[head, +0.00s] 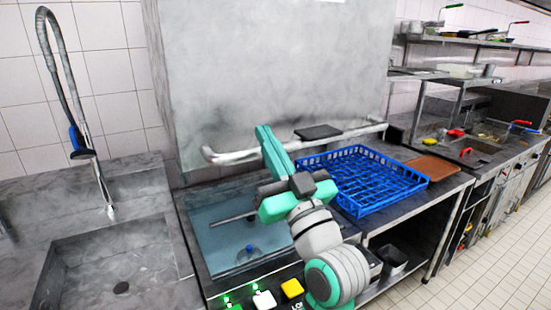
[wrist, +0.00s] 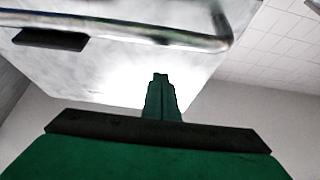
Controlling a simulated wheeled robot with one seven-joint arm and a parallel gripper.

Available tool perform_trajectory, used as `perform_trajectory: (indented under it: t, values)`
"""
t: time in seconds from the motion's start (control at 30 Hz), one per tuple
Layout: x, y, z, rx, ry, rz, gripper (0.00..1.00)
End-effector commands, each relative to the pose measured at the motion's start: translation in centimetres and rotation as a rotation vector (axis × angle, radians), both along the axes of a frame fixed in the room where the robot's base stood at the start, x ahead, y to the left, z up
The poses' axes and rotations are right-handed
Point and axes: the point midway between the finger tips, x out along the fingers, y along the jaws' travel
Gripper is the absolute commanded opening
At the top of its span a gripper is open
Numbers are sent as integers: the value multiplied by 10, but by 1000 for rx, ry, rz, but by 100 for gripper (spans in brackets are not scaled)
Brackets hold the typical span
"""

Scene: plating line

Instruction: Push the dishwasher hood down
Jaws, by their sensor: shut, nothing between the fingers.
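The dishwasher hood (head: 275,65) is a large grey metal box, raised above the wash basin (head: 235,235). A metal bar handle (head: 230,157) runs along its lower front edge, with a dark flat grip (head: 318,132) near its middle. My gripper (head: 262,130) is shut and empty, its green fingers pointing up in front of the bar, left of the grip. In the wrist view, the shut fingers (wrist: 162,78) point up towards the hood (wrist: 110,75); the bar (wrist: 130,30) and dark grip (wrist: 50,38) cross the top, with a visible gap from the fingertips.
A blue dish rack (head: 365,180) stands on the counter right of the basin. A sink (head: 115,270) with a tall spray hose (head: 75,100) is at the left. Lit buttons (head: 264,299) sit at the front edge. Shelves and another counter (head: 475,140) extend right.

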Motion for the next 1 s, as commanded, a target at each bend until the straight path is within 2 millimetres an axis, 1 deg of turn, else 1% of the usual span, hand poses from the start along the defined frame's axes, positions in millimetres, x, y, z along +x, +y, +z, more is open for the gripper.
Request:
perform_trajectory:
  t: [0.07, 0.3, 0.5, 1.0]
  values:
    - [8, 6, 6, 0, -1, 3, 0]
    - [13, 9, -19, 0, 3, 3, 0]
    - [15, 10, -32, -1, 2, 1, 0]
    - [15, 10, -36, 0, 1, 1, 0]
